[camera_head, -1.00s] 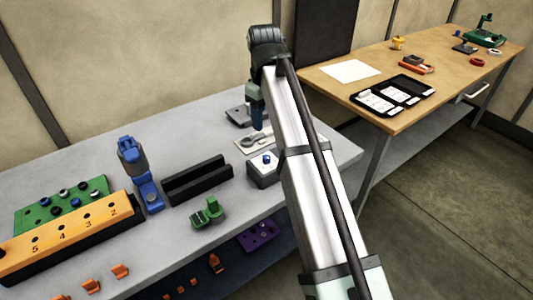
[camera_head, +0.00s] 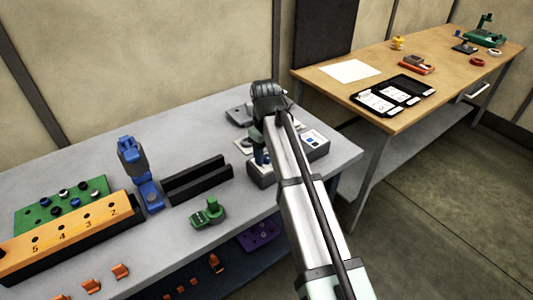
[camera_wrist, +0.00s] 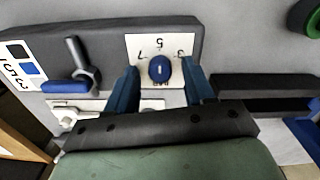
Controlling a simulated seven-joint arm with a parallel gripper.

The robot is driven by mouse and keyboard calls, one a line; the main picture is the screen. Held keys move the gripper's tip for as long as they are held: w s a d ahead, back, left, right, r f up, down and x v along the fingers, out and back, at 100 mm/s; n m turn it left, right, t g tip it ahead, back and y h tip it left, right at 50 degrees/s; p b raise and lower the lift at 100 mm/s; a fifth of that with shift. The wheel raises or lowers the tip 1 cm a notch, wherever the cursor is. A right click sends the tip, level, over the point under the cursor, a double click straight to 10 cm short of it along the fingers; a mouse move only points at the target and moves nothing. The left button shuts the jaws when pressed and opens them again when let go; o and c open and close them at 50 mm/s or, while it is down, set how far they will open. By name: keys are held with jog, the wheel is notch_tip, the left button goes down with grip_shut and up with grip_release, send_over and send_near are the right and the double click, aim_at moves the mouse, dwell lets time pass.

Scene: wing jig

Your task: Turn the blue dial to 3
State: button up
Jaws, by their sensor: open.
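The blue dial (camera_wrist: 160,68) sits on a white plate (camera_wrist: 135,44) marked with 7, 5 and 3, upside down in the wrist view. A small white mark shows on the dial's top; which number it points to is hard to tell. My gripper (camera_wrist: 159,72) is open, with one blue finger on each side of the dial and a visible gap at both sides. In the head view my gripper (camera_head: 261,156) is low over the grey box (camera_head: 262,177), and the dial is hidden behind it.
A black channel (camera_head: 198,180) and a green part (camera_head: 208,213) lie to the left. A blue upright device (camera_head: 140,172) stands farther left.

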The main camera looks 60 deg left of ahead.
jog(key=shift+f, duration=0.15)
grip_shut()
dwell(0.5)
